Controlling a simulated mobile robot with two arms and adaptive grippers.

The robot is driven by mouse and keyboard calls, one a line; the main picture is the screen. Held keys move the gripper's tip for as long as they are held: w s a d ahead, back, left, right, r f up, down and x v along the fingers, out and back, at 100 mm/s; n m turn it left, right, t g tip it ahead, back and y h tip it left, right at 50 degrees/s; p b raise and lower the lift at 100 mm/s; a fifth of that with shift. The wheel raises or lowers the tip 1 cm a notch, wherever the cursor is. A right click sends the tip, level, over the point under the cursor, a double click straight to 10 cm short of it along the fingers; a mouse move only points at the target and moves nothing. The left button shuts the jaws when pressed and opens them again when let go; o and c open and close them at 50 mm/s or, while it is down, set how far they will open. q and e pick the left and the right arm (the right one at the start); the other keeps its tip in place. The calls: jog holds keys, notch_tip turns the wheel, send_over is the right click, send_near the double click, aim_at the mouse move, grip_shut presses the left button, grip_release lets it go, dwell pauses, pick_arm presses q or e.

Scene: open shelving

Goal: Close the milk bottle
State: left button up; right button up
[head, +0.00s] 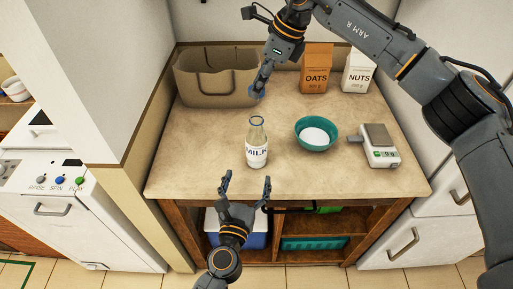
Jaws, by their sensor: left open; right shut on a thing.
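The milk bottle (257,143) stands upright on the counter, clear glass with a "MILK" label. Its mouth looks open, with no cap on it. My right gripper (257,90) is above and behind the bottle, near the bag. It is shut on a small blue thing, which looks like a cap; the fingers partly hide it. My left gripper (246,184) is open and empty, in front of the bottle near the counter's front edge, its fingers pointing toward the bottle.
A beige bag (208,82) stands at the back left. A teal bowl (302,144) with white contents and a scale (381,153) are to the right. Oats (316,68) and nuts (358,72) packages stand at the back. The counter (202,167) left of the bottle is clear.

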pick_arm(q)
jog(key=shift+w, duration=0.1)
jog(key=w, duration=0.4)
jog(key=w+d, duration=0.1)
jog(key=w, duration=0.2)
jog(key=w+d, duration=0.1)
jog(key=w, duration=0.3)
jog(key=shift+w+d, duration=0.2)
jog(key=shift+w, duration=0.1)
jog(key=c, duration=1.8)
pick_arm(e)
send_over(254, 119)
jog(key=d, duration=0.2)
jog(key=shift+s+a+f, duration=0.1)
jog(key=shift+a+f, duration=0.05)
jog(key=shift+f, duration=1.1)
jog(key=shift+s+a+f, duration=0.1)
jog(key=shift+f, duration=1.15)
jog(key=shift+f, duration=0.85)
pick_arm(q)
grip_shut()
pick_arm(e)
jog(key=shift+f, duration=0.6)
